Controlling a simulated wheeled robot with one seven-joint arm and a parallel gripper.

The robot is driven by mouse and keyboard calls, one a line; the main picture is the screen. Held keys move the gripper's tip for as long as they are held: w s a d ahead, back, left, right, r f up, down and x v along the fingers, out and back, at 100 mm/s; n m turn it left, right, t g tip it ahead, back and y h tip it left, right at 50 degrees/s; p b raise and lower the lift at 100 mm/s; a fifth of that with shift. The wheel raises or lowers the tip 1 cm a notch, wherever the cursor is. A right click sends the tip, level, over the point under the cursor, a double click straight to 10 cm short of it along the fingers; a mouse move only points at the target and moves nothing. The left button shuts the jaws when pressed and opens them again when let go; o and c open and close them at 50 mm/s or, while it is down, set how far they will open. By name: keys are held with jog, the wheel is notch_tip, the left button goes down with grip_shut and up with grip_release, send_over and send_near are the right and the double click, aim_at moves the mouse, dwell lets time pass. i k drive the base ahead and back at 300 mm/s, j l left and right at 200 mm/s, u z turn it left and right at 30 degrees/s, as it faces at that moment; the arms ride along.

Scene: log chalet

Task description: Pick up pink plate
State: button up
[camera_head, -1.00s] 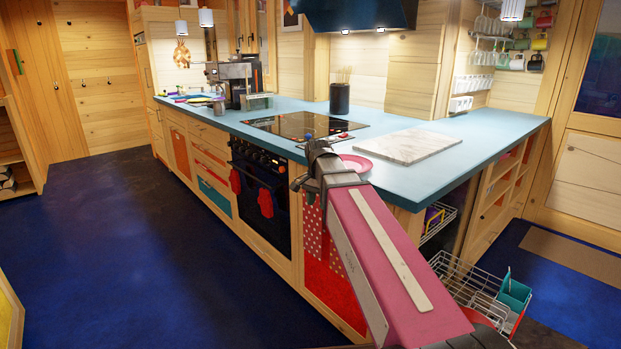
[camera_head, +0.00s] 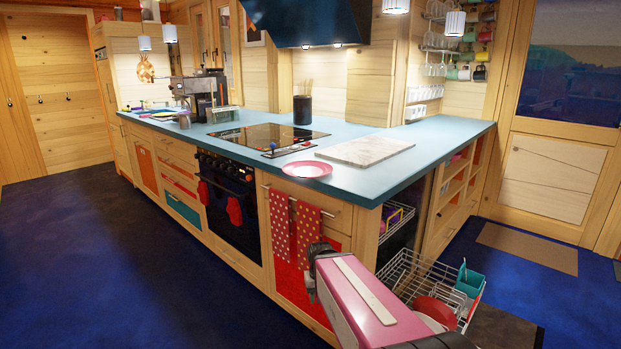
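A pink plate (camera_head: 307,170) with a paler centre lies flat on the blue counter (camera_head: 352,187), near its front edge. It is in full view, between the black cooktop and a pale marble board. My pink arm link with a white strip reaches in from the bottom of the view. It ends in a dark joint, low in front of the cabinet and below the counter top. It is apart from the plate. I cannot make out any gripper fingers.
A marble board (camera_head: 365,151) lies right of the plate. The cooktop (camera_head: 268,138) is behind it to the left. A pulled-out dish rack (camera_head: 410,275) holds red dishes (camera_head: 436,311) and a teal caddy (camera_head: 469,280). Dotted towels (camera_head: 307,228) hang in front. The floor at left is clear.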

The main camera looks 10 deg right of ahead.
aim_at(307, 169)
jog(key=k+z, duration=0.2)
jog(key=z, duration=0.25)
jog(key=k+l+z, duration=0.1)
jog(key=z, duration=0.35)
jog(key=j+z, duration=0.25)
jog(key=z, duration=0.25)
jog(key=j+z, duration=0.25)
jog(key=z, duration=0.25)
jog(key=k+j+z, duration=0.1)
jog(key=z, duration=0.4)
jog(key=k+j, duration=0.15)
jog(key=j, duration=0.25)
jog(key=k+j, duration=0.15)
jog(key=j, duration=0.25)
jog(key=k+j, duration=0.15)
jog(key=j, duration=0.3)
jog(key=k+j, duration=0.15)
jog(key=j, duration=0.25)
jog(key=k+j, duration=0.15)
jog(key=j, duration=0.25)
jog(key=k+j, duration=0.1)
jog(key=j, duration=0.3)
